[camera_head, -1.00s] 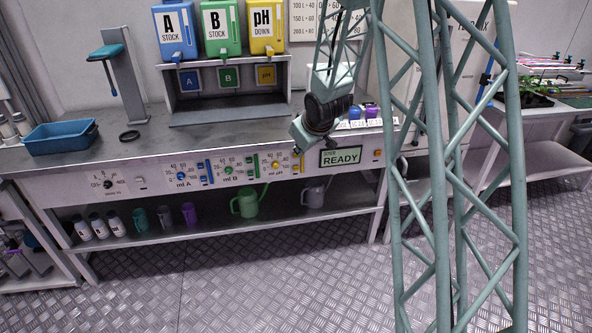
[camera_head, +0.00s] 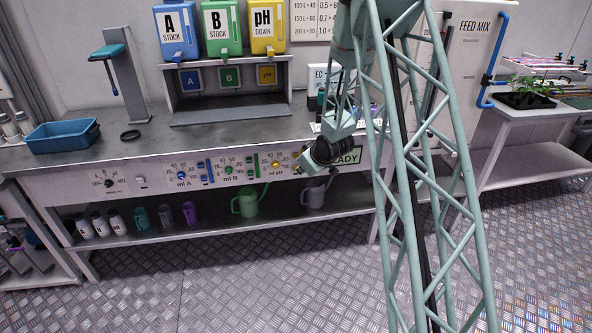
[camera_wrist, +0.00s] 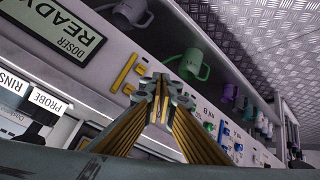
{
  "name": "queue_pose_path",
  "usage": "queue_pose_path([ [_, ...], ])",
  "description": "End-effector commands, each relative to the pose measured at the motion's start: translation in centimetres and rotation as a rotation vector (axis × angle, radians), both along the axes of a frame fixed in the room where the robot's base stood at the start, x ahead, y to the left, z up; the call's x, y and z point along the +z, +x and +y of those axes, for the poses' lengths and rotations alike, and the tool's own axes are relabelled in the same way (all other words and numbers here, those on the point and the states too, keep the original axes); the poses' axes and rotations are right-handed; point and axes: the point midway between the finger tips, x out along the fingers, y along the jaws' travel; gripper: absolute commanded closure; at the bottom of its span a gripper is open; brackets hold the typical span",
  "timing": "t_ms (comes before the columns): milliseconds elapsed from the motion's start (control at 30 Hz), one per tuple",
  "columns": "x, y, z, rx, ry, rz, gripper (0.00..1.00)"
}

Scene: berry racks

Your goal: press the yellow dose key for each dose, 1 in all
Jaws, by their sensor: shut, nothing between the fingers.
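In the wrist view, a long yellow bar (camera_wrist: 124,72) and a short yellow piece (camera_wrist: 129,89) sit on the white bench-front panel beside the green DOSER READY display (camera_wrist: 58,30). I cannot tell for certain which yellow piece is the dose key. My gripper (camera_wrist: 160,88) is shut and empty, its fingertips pointing at the panel just right of these pieces; I cannot tell whether they touch. In the head view my gripper (camera_head: 302,168) is at the panel, right of the yellow pH dial knob (camera_head: 275,165), and partly covers the display (camera_head: 346,156).
Dials and keys for A (camera_head: 182,175) and B (camera_head: 228,169) lie further left on the panel. A green jug (camera_head: 246,203) and a grey jug (camera_head: 314,190) stand on the shelf below. The bench top (camera_head: 230,135) has clear room around the black ring (camera_head: 130,135).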

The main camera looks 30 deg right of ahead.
Motion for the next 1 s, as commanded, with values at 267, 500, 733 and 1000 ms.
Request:
queue_pose_path([
  [267,-4.1,0.8,-0.8,0.021,0.014,-0.020,1.00],
  [500,-7.2,1.3,-1.3,0.039,0.026,-0.042,1.00],
  [733,-9.3,1.5,-1.5,0.050,0.036,-0.057,1.00],
  [1000,-10.0,1.5,-1.5,0.055,0.040,-0.063,1.00],
])
